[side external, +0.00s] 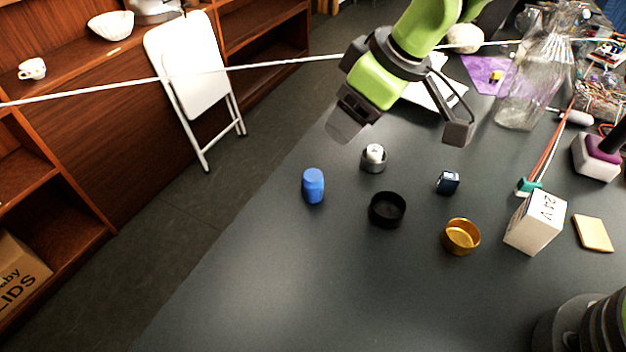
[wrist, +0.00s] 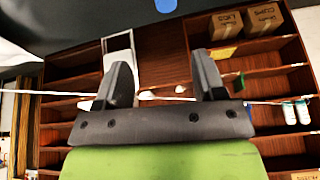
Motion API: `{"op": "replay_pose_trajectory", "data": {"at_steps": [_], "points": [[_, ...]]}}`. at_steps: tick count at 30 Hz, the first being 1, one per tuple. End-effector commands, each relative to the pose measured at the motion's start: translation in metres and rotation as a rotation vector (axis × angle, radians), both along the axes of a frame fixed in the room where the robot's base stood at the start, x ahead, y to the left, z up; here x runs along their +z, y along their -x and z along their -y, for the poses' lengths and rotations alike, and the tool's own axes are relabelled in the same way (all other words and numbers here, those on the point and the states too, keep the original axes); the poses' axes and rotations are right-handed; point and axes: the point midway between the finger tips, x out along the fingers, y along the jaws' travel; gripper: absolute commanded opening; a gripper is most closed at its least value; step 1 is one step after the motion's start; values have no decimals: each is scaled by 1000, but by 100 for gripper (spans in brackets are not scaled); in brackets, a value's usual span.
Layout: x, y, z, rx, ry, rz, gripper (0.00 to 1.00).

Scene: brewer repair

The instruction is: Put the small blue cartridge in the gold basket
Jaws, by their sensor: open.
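A small blue cartridge (side external: 313,186), a rounded blue cylinder, stands upright on the dark table near its left edge. Its blue shape also shows at the top edge of the wrist view (wrist: 166,5), partly cut off. The gold basket (side external: 462,237), a round open cup, stands farther right and nearer the camera, and its inside looks empty. My gripper (side external: 402,130) is open and empty above the far part of the table, up and to the right of the cartridge. Its two fingers also show spread apart in the wrist view (wrist: 162,78).
A black ring-like cup (side external: 387,210) stands between cartridge and basket. A grey holder with a white piece (side external: 374,157) and a dark blue block (side external: 447,182) stand behind. A white box (side external: 536,222) is right of the basket. The table's front is clear.

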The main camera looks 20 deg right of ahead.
Motion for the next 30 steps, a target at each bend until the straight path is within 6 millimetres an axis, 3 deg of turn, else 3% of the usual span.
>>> {"op": "replay_pose_trajectory", "data": {"at_steps": [3, 12, 20, 30], "points": [[-25, -1, -15, 61, 22, -2, 63], [-63, -10, -28, 84, 32, -2, 63], [-82, -16, -33, 82, 30, -2, 63], [-123, -27, -43, 83, 31, -2, 63]]}}
